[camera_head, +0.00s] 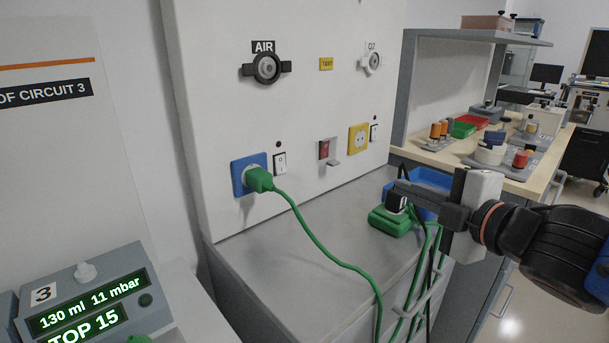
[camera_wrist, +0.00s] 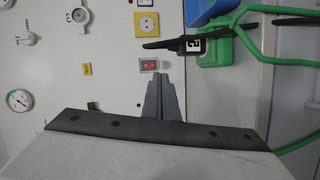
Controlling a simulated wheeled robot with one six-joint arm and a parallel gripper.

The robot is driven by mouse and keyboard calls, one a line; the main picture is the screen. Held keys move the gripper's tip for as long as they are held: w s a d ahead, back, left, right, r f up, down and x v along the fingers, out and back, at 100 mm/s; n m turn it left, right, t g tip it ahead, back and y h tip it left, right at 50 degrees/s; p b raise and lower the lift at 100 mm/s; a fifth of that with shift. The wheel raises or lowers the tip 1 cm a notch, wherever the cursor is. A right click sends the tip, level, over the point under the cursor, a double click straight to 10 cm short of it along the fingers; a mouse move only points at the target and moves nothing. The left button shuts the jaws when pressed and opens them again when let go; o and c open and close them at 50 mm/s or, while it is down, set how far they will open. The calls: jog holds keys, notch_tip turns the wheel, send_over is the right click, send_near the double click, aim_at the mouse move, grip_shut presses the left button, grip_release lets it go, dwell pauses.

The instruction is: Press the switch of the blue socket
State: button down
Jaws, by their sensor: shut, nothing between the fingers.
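The blue socket (camera_head: 238,181) is low on the white wall panel in the head view, with a green plug (camera_head: 259,180) in it. Its white switch (camera_head: 280,163) is just to its right, with a small dark lamp above. My gripper (camera_head: 396,186) is at the right, in front of the panel, well to the right of this switch, fingers pointing left. In the wrist view my gripper (camera_wrist: 160,80) is shut and empty, its tips appearing just below the red switch (camera_wrist: 149,66). The blue socket and its switch do not show in the wrist view.
A yellow socket (camera_head: 358,139) with its own switch (camera_head: 374,132) is further right. A red switch (camera_head: 324,149) with a small grey bracket lies between the sockets. A green box (camera_head: 391,222) with a black plug stands on the grey counter (camera_head: 310,238). The green cable (camera_head: 318,240) crosses the counter.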

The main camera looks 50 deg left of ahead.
aim_at(282, 172)
jog(key=s+a+n+g+y, duration=0.1)
jog(key=s+a+n+g, duration=0.3)
jog(key=s+a, duration=0.3)
jog(key=s+n, duration=0.1)
jog(key=s, duration=0.2)
jog(key=shift+a+g, duration=0.15)
jog(key=shift+g, duration=0.15)
jog(key=shift+r, duration=0.1)
jog(key=a, duration=0.4)
jog(key=a+f, duration=0.1)
jog(key=a, duration=0.9)
jog(key=shift+f, duration=0.4)
jog(key=shift+a+f, duration=0.1)
jog(key=shift+a, duration=0.05)
jog(key=shift+w+d, duration=0.1)
jog(key=shift+d, duration=0.1)
